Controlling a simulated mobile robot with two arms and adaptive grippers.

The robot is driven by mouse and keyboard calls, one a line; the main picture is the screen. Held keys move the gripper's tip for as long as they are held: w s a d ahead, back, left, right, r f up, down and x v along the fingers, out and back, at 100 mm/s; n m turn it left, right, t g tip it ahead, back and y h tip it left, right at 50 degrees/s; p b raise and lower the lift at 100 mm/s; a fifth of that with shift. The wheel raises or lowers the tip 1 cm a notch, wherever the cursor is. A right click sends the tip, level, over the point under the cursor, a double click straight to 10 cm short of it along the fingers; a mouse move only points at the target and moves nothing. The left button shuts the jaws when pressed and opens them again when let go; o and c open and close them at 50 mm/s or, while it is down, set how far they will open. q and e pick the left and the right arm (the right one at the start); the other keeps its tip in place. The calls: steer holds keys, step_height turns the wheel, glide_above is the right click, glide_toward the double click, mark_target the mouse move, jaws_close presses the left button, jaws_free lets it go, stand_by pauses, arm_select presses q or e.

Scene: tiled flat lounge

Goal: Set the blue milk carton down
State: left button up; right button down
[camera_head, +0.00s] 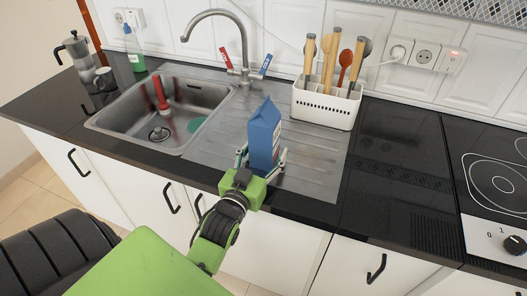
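The blue milk carton (265,135) is upright over the ribbed steel drainboard (318,165), to the right of the sink basin. My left gripper (262,158), green and black, reaches up from below and is shut on the carton, with one finger at each side of its lower part. The carton's base is partly hidden by the gripper, so I cannot tell whether it touches the drainboard. My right gripper is not in view.
A white utensil holder (326,107) stands close behind the carton on the right. The sink basin (165,112) holds a red-handled brush (160,93). A faucet (238,65) rises behind. The black counter (395,150) is clear up to the cooktop (493,165).

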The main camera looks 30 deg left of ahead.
arm_select(q)
steer(key=shift+s+d, duration=0.1)
steer(key=shift+s, duration=0.35)
steer(key=b+v, duration=0.1)
steer(key=v, duration=0.9)
steer(key=shift+o, duration=0.6)
steer(key=shift+s+d+r, duration=0.1)
steer(key=shift+s+r, duration=0.1)
steer(key=shift+s, duration=0.25)
steer(key=p, duration=1.3)
glide_toward(259, 130)
steer(key=d, duration=0.1)
steer(key=p+x, duration=0.3)
steer(key=x, duration=0.5)
steer(key=p+x, duration=0.1)
steer(key=x, duration=0.1)
steer(key=a+p+x, duration=0.1)
steer(key=x, duration=0.2)
steer(key=shift+s+d, duration=0.1)
steer(key=shift+s, duration=0.05)
steer(key=shift+w, duration=0.35)
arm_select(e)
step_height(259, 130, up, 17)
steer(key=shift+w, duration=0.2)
